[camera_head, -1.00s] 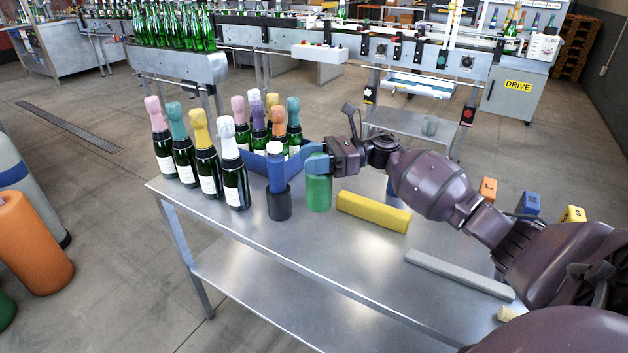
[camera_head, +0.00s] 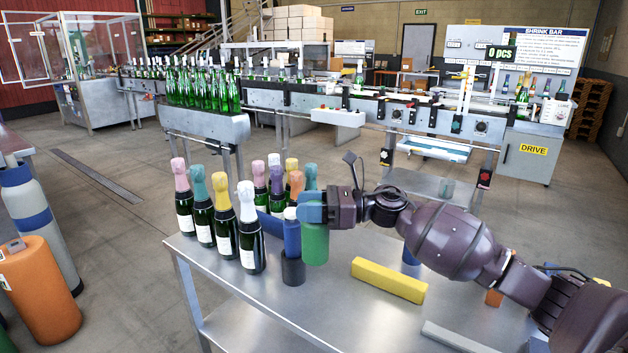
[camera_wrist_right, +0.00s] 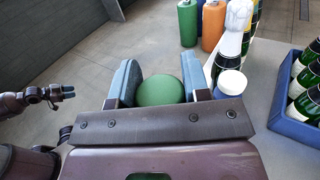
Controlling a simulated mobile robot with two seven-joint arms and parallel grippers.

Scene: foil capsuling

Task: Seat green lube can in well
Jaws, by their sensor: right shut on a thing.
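The green can (camera_head: 314,246) is upright in my right gripper (camera_head: 312,210), whose blue fingers are shut on its upper part. In the right wrist view the can's round green top (camera_wrist_right: 161,90) sits between the two fingers. The can's bottom appears slightly above the table. A dark cylindrical cup (camera_head: 292,271) stands just left of the can, with a blue white-topped can (camera_head: 291,236) upright in it. I cannot make out an empty well. My left gripper (camera_wrist_right: 68,91) shows small at the left of the right wrist view; its opening is unclear.
Several foil-topped bottles (camera_head: 225,225) stand left of the can, and more stand in a blue crate (camera_wrist_right: 292,125) behind. A yellow bar (camera_head: 388,280) lies to the right on the metal table (camera_head: 330,308). A grey bar (camera_head: 455,335) lies nearer the front.

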